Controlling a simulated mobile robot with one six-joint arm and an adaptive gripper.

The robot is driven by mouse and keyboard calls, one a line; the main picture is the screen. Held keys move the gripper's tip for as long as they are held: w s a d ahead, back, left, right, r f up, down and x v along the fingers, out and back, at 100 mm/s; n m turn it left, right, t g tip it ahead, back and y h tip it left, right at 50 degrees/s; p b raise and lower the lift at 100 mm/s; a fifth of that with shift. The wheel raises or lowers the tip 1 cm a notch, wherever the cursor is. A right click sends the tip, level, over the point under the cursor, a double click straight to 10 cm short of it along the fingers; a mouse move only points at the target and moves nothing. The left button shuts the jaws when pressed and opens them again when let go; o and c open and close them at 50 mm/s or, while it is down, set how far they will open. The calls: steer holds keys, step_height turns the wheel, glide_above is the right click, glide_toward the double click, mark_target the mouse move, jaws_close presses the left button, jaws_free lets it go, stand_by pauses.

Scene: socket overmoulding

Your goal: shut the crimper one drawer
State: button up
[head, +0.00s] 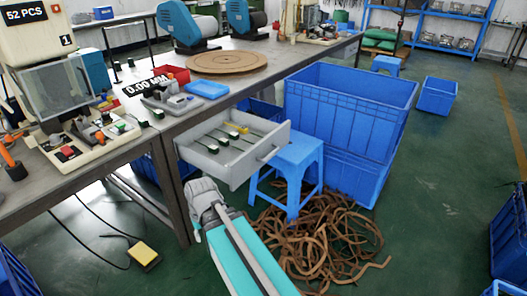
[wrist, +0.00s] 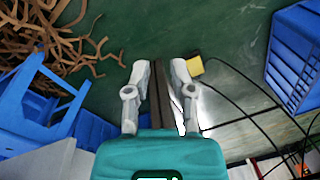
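The grey drawer (head: 222,179) stands pulled out from under the workbench in the head view, left of the blue stool. Its handle (head: 267,153) is on the front panel, facing right. Several dark connectors on leads and a yellow piece lie inside. My gripper (head: 200,192) is below and left of the drawer, near the table leg, apart from the handle. In the wrist view my gripper (wrist: 160,65) points down toward the floor, its two fingers apart with nothing seen held between them. I cannot make out the drawer clearly in the wrist view.
A blue stool (head: 297,155) stands close by the drawer front, with stacked blue crates (head: 345,110) behind it. A heap of brown strips (head: 325,240) covers the floor below. A yellow block (head: 143,253) and cables lie at the left.

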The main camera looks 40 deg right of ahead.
steer(key=w+d+m+t+y+b, duration=0.1)
steer(key=d, duration=0.1)
steer(key=w+d+m+t+y+b, duration=0.1)
steer(key=w+d, duration=0.1)
steer(key=w+d+m+y+b, duration=0.1)
steer(key=w+d+y, duration=0.1)
steer(key=d, duration=0.1)
steer(key=shift+w+f+t, duration=0.15)
steer(key=shift+f+t, duration=0.2)
steer(key=shift+t, duration=0.05)
jaws_close()
steer(key=d+r+m+t+b, duration=0.2)
steer(key=d+r+m+t, duration=0.1)
steer(key=d, duration=0.8)
steer(key=d+r+m+t+b, duration=0.2)
steer(key=d+t, duration=0.4)
steer(key=d, duration=0.5)
steer(key=d+r+m+t+y+b, duration=0.1)
steer(key=d+r+m+t, duration=0.3)
steer(key=d, duration=0.7)
steer(key=shift+d+r+m+t+b, duration=0.15)
steer(key=shift+d+m+t+b, duration=0.25)
steer(key=shift+m+b, duration=0.35)
steer(key=shift+a, duration=0.1)
